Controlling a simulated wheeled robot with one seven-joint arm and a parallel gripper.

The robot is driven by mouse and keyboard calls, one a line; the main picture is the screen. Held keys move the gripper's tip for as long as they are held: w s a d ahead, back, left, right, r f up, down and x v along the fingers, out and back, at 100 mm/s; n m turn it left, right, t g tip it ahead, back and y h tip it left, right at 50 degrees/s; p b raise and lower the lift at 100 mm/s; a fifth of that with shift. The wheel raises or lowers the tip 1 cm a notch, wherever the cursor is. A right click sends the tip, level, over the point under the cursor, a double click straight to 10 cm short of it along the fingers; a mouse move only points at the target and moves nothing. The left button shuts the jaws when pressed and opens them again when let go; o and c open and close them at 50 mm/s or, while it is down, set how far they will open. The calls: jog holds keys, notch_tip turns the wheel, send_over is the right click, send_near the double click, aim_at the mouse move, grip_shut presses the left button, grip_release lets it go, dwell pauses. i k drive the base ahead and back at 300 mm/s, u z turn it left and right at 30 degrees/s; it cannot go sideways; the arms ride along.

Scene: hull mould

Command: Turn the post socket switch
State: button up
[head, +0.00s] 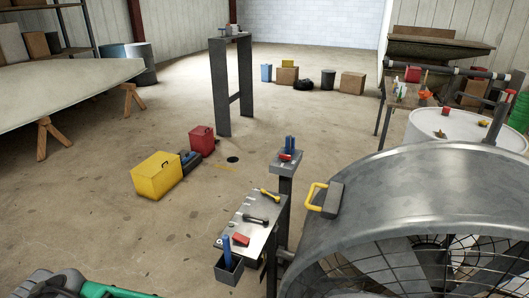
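A short grey post (283,190) stands near the middle of the head view, behind a small metal table. On its flat top are upright blue pieces (290,144) and a small red piece (286,157). These are too small for me to tell which part is a socket or a switch, or how a switch is set. My gripper does not show. A green and dark grey shape (105,291) is cut off by the lower left edge, and I cannot tell what it is.
The small metal table (248,238) holds a yellow-handled tool (270,195) and a dark tool. A large metal drum fan (400,190) fills the right front. A yellow box (157,177) and red can (201,141) stand on the floor left.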

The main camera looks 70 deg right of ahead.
aim_at(284, 158)
jog(key=i, duration=1.35)
jog(key=z, duration=2.4)
jog(key=i, duration=2.6)
jog(key=z, duration=0.05)
